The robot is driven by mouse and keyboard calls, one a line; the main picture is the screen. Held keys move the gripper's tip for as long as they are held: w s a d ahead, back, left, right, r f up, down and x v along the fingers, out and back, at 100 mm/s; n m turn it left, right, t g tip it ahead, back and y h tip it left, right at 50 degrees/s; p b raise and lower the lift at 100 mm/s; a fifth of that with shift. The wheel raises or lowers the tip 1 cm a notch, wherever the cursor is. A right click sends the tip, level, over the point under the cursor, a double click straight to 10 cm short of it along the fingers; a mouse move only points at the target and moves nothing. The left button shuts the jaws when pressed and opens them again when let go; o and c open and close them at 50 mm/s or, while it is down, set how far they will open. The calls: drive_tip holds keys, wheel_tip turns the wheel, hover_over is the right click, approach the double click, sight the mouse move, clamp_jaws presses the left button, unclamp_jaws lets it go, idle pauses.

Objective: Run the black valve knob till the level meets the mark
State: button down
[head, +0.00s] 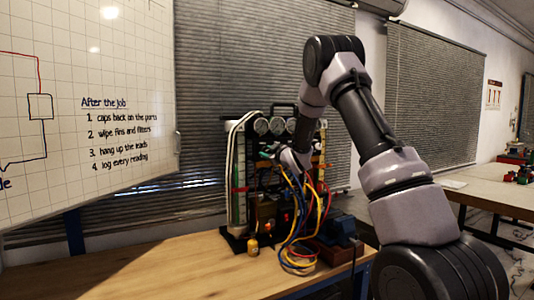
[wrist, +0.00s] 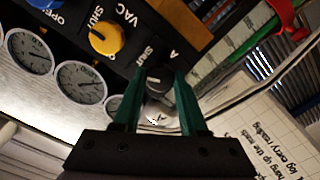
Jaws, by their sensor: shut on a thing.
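My gripper (wrist: 158,88) has its two green fingers on either side of the black valve knob (wrist: 156,76), shut on it. The knob's face carries a pale pointer line, and the word SHUT is printed beside it. In the head view my gripper (head: 270,153) reaches the left upper part of the rig's panel, and the knob is hidden there. The level tube (head: 238,200) stands upright at the rig's left side, with a red band across it. In the wrist view a green-and-white scale strip (wrist: 238,42) runs beside a red piece (wrist: 286,18).
A yellow knob (wrist: 106,38) marked VAC and round gauges (wrist: 80,82) sit close to my fingers. Coloured hoses (head: 300,225) hang from the rig's front. A whiteboard (head: 90,90) stands at the left. The wooden bench (head: 150,270) is clear left of the rig.

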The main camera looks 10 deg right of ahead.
drive_tip(key=shift+c, duration=2.2)
unclamp_jaws()
drive_tip(key=v, duration=1.1)
drive_tip(key=shift+w, duration=0.1)
